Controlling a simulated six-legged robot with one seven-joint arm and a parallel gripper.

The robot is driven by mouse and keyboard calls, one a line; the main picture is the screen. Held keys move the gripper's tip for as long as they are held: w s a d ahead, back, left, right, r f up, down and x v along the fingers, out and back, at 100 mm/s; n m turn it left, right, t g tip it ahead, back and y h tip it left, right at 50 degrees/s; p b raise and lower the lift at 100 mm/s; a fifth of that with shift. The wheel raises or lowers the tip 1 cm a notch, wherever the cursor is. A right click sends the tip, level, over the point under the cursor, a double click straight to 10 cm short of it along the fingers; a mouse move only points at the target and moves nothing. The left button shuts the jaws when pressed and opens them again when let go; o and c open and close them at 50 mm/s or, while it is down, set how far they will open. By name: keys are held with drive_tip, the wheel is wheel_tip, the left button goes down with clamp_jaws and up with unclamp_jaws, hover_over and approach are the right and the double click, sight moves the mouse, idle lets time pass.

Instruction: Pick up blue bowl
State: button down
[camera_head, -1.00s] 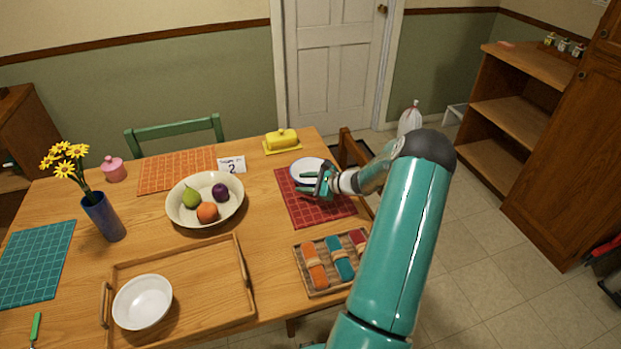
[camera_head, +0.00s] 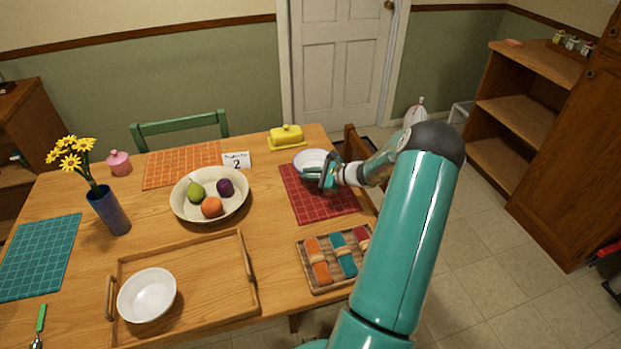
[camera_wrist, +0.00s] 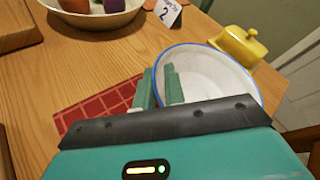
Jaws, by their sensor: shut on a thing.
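The bowl, white inside with a blue rim, is at the far right of the table in the head view (camera_head: 310,157). It fills the middle of the wrist view (camera_wrist: 208,72), where its near side is hidden by my gripper. My gripper (camera_head: 322,176) is at the bowl's near edge. In the wrist view its two fingers (camera_wrist: 158,88) straddle the bowl's left wall, one outside and one inside, and are shut on it. I cannot tell whether the bowl is touching the red placemat (camera_head: 322,205) or is just above it.
A yellow butter dish (camera_head: 286,137) stands behind the bowl, with a number card (camera_head: 237,161) to its left. A fruit bowl (camera_head: 182,208) stands left of the red placemat. A tray of rolled napkins (camera_head: 322,286) lies in front. A chair back (camera_head: 357,150) is at the right edge.

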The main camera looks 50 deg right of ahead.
drive_tip(key=s+a+r, duration=0.3)
drive_tip(key=a+r, duration=0.8)
drive_tip(key=a, duration=0.2)
drive_tip(key=shift+s+a, duration=0.15)
drive_tip(key=shift+a, duration=0.15)
